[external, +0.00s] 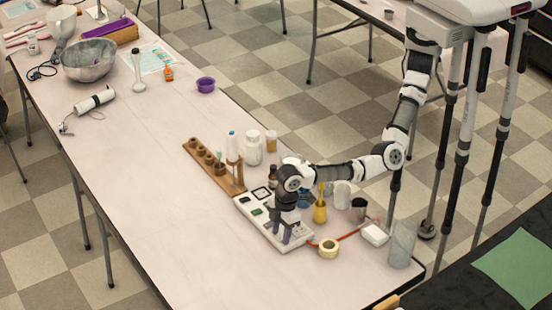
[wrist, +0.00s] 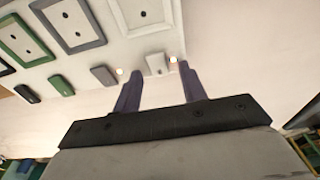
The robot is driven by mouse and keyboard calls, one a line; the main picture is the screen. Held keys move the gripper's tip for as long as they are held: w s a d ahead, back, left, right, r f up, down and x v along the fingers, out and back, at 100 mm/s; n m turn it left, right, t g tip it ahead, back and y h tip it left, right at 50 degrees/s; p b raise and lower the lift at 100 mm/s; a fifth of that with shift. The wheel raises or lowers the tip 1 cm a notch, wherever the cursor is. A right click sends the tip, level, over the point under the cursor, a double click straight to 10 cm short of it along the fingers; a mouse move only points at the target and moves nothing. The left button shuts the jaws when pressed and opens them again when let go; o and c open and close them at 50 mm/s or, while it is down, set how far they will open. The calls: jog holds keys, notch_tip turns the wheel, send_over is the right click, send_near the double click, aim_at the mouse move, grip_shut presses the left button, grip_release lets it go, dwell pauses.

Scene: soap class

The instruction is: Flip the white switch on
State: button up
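A white switch board (external: 246,203) lies on the table, and in the wrist view its pale panel (wrist: 128,45) fills the upper part. A row of rocker switches runs along it: black, green, grey and the white switch (wrist: 156,64). My gripper (wrist: 158,72) is open, its two purple-grey fingers apart. The white switch appears between and just beyond the fingertips; I cannot tell whether they touch it. Small lit lamps glow near both fingertips. In the external view my gripper (external: 283,234) points down over the board's near end and hides the white switch.
A wooden rack (external: 215,168), bottles and a white jar (external: 254,148) stand behind the board. The table's left-front area is clear.

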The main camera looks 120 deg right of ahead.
notch_tip(320, 180, up, 14)
jog(key=s+b, duration=0.1)
jog(key=b, duration=0.1)
jog(key=shift+s+f, duration=0.15)
jog(key=shift+s, duration=0.25)
jog(key=shift+b, duration=0.3)
